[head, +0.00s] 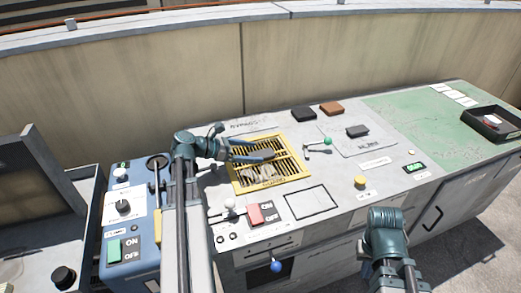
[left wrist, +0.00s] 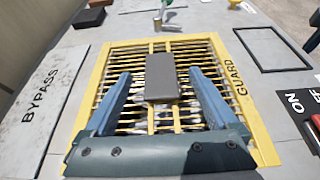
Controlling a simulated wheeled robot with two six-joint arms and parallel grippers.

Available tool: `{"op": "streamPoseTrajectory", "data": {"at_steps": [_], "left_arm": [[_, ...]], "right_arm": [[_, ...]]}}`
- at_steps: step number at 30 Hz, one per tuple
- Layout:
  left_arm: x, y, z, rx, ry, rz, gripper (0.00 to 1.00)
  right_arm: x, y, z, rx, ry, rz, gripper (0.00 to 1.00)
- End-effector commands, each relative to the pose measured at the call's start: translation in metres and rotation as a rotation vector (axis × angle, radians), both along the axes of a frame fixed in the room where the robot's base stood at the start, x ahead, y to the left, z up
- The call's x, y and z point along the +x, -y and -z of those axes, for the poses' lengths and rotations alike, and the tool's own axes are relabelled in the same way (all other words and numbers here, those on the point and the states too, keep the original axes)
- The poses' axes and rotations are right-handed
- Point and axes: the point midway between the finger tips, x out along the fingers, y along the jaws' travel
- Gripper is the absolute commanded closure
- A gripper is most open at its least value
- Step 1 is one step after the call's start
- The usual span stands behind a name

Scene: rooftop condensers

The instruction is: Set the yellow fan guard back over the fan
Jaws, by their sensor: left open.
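The yellow fan guard (head: 243,181) lies flat on the grey bench top, a slatted grille with a wide yellow border. It fills the left wrist view (left wrist: 103,75), with the word GUARD on its right border. Pale fan parts show between its bars; I cannot tell whether it is fully seated. A dark grey block (left wrist: 161,78) like a handle stands over the grille's middle. My left gripper (head: 258,156) is open above the guard, its blue fingers on either side of this block with gaps. My right gripper (head: 385,222) is over the bench's front edge; its fingers are hidden.
A green-knobbed lever (head: 327,141) stands right of the guard. A red ON/OFF switch (head: 261,214) and an empty black outline (head: 307,201) are in front. Black and brown blocks (head: 331,108) lie behind. A dark tray (head: 493,123) sits far right on a green area (head: 420,115).

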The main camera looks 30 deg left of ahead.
Motion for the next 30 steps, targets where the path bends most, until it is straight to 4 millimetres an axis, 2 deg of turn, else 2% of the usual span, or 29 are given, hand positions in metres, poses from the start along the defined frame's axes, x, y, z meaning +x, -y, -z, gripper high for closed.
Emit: {"op": "streamPoseTrajectory", "data": {"at_steps": [1, 3, 13, 19, 30], "left_arm": [[-0.009, -0.009, -0.01, 0.001, 0.001, -0.005, 0.08], [-0.02, -0.018, -0.016, 0.001, 0.001, -0.005, 0.08], [-0.058, -0.05, -0.034, -0.001, 0.001, -0.002, 0.08], [-0.066, -0.056, -0.036, 0.001, 0.001, 0.0, 0.08], [-0.066, -0.055, -0.036, 0.002, 0.001, 0.003, 0.08]], "right_arm": [[0.0, 0.0, -0.01, 0.0, 0.0, 0.0, 1.0], [0.0, 0.0, -0.016, 0.0, 0.0, 0.0, 1.0], [0.0, 0.0, -0.034, 0.0, 0.0, 0.0, 1.0], [0.0, 0.0, -0.036, 0.0, 0.0, 0.0, 1.0], [0.0, 0.0, -0.037, 0.0, 0.0, 0.0, 1.0]]}}
